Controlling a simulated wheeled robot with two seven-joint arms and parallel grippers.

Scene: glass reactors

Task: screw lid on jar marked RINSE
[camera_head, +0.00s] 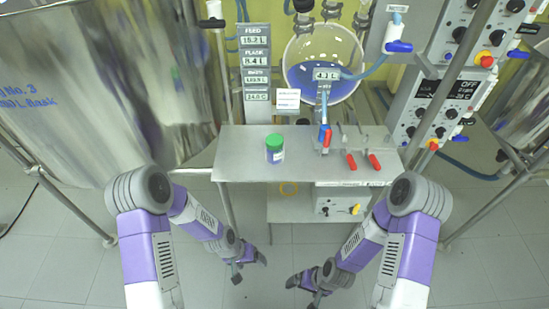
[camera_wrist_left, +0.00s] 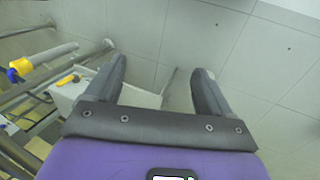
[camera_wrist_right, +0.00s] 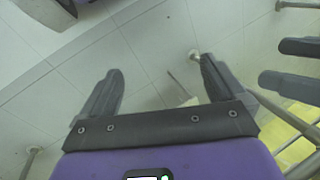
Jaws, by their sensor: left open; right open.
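A small jar (camera_head: 275,155) with blue-violet contents and a green lid (camera_head: 274,141) on top stands upright on the grey shelf (camera_head: 240,165). Its label is too small to read, and I cannot tell whether the lid is tight. My left gripper (camera_head: 249,268) is open and empty, low in front of the shelf and below the jar. Its spread fingers show in the left wrist view (camera_wrist_left: 160,72). My right gripper (camera_head: 304,288) is open and empty, lower and to the right. Its spread fingers show in the right wrist view (camera_wrist_right: 160,68).
Valves with red handles (camera_head: 351,161) sit at the shelf's right end. A glass vessel (camera_head: 322,62) with blue-violet liquid hangs behind. A large metallic vessel (camera_head: 90,90) stands left, and control boxes (camera_head: 435,105) stand right. A lower box (camera_head: 340,203) is under the shelf.

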